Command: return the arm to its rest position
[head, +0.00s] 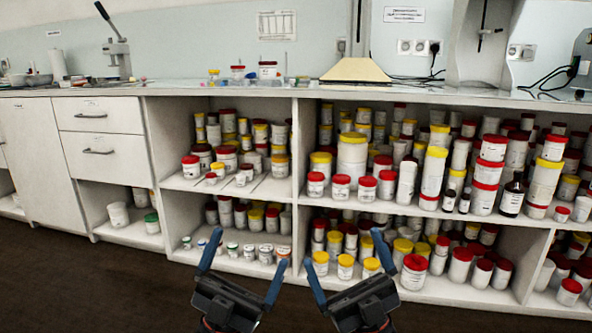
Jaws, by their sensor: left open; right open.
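My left gripper (242,268) is at the bottom middle of the head view, with its two blue fingers spread and nothing between them. My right gripper (346,268) is beside it to the right, also with fingers apart and empty. Both are in front of the lower shelves, apart from each other. Their fingertips overlap the jars behind them in the picture; I see no jar held. The arms behind the grippers are mostly out of view.
A long cabinet with a worktop (190,88) stands ahead. Its open shelves hold many white jars with red and yellow lids, such as a large yellow-lidded jar (351,160). A lever press (116,50) stands on top. Dark floor (90,285) at left is clear.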

